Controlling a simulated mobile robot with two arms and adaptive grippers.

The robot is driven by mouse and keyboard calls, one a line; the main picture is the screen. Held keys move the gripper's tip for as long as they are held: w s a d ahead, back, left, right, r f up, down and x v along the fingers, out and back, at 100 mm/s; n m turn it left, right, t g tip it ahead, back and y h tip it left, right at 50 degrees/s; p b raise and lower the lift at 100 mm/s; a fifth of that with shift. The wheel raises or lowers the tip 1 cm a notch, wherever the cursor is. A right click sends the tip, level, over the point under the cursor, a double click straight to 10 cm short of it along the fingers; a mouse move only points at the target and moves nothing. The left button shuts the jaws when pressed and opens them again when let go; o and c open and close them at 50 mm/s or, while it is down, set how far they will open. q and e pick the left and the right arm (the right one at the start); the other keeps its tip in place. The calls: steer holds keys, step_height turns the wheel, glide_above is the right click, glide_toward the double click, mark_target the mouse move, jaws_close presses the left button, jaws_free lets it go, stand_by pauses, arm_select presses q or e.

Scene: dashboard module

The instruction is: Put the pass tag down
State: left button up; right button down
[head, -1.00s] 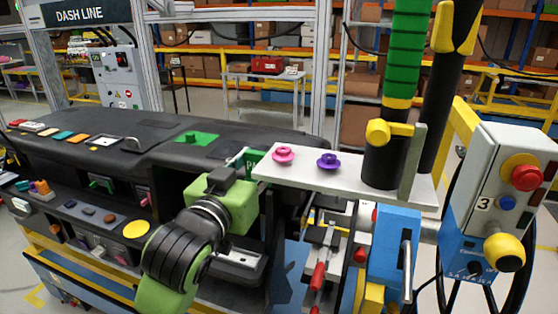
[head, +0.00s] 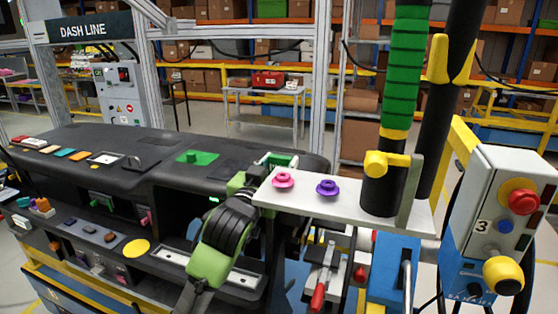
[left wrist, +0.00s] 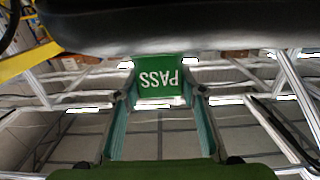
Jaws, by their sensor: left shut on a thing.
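My left gripper (head: 270,163) is at the right end of the black dashboard, just behind the left end of the white shelf. The tag is held between the fingertips, below a dark curved surface at the top of that view. I cannot tell whether it touches anything else. In the head view the tag is hard to make out behind my arm. My right gripper is not in view.
A green square (head: 197,157) lies on the dashboard top (head: 150,165). The white shelf (head: 340,207) carries a pink knob (head: 283,180) and a purple knob (head: 327,187). A control box (head: 510,185) stands at the right. Several coloured pieces line the dashboard's left end.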

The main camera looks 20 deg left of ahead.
arm_select(q)
steer(key=shift+s, duration=0.2)
steer(key=o, duration=1.1)
steer(key=shift+w+f, duration=0.1)
steer(key=shift+f, duration=0.05)
steer(key=shift+r, duration=0.2)
steer(key=shift+s, duration=0.25)
steer(key=s+b, duration=0.2)
steer(key=s, duration=0.9)
steer(key=shift+s+a+b, duration=0.25)
steer(key=shift+s+b, duration=0.1)
steer(key=shift+b, duration=0.05)
